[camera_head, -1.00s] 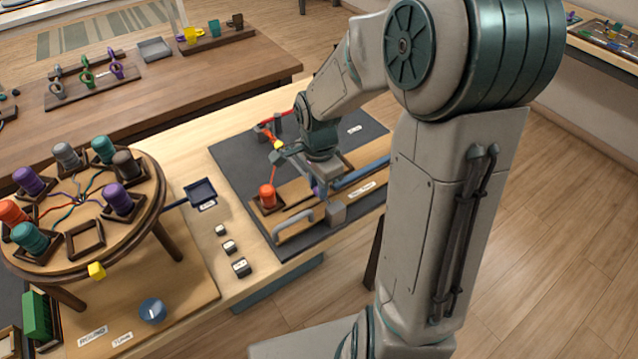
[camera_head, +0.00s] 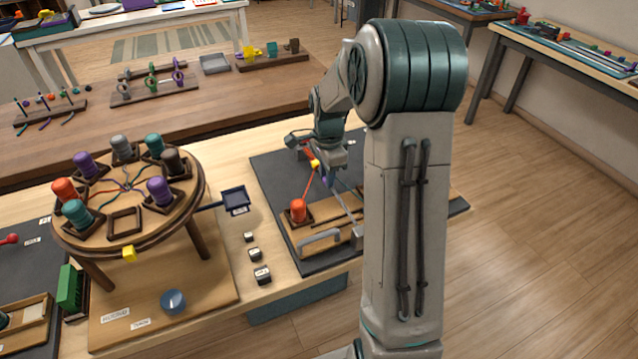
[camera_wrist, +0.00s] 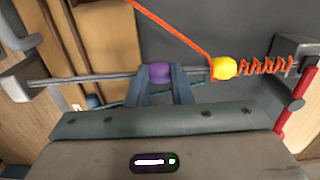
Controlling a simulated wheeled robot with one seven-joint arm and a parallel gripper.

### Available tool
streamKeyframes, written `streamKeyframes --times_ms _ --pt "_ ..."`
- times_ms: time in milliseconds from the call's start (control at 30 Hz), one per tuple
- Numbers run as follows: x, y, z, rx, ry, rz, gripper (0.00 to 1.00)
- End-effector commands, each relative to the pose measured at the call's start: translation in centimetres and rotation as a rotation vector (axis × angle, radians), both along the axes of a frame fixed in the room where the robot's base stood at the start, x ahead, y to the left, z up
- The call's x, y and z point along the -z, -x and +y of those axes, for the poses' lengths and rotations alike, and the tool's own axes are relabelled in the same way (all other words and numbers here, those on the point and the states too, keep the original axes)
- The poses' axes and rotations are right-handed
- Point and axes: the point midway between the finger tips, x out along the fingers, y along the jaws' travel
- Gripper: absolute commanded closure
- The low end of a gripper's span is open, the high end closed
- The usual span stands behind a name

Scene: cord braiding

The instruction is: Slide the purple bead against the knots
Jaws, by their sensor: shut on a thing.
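The purple bead (camera_wrist: 159,73) sits on a thin grey rod (camera_wrist: 100,77) in the wrist view. My gripper (camera_wrist: 161,88) is shut on it, one finger on each side. To the right on the same rod is a yellow bead (camera_wrist: 224,68), with the coiled orange knots (camera_wrist: 266,66) just beyond it. A bare stretch of rod separates the purple bead from the yellow one. In the head view, my gripper (camera_head: 328,179) is over the dark mat (camera_head: 273,172), near the yellow bead (camera_head: 315,164). The purple bead is too small to make out clearly there.
An orange spool (camera_head: 298,212) stands at the front of the mat, its cord running up to the yellow bead. A grey end block (camera_wrist: 303,66) and a red post (camera_wrist: 294,105) stand at the right. A round spool stand (camera_head: 185,213) is to the left.

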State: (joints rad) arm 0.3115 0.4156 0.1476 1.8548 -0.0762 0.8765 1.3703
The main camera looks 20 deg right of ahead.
Motion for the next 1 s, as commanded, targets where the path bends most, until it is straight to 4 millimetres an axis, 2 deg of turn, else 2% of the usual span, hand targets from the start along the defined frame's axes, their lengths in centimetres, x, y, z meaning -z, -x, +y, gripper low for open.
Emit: streamKeyframes --times_ms 267,300,367,400,767,867,1000 --pt "-0.1 -0.1 -0.1 0.002 0.001 -0.002 1.00" --pt "-0.1 -0.1 -0.1 0.002 0.001 -0.002 0.78" --pt "-0.1 -0.1 -0.1 0.001 0.001 -0.002 0.61" --pt "-0.1 -0.1 0.0 0.001 0.001 -0.001 0.57" --pt "-0.6 -0.1 0.1 -0.002 0.002 -0.001 0.57" --pt "-2.0 -0.2 0.1 -0.001 0.003 -0.004 0.57" --pt "-5.0 -0.2 0.1 -0.001 0.003 -0.006 0.57"
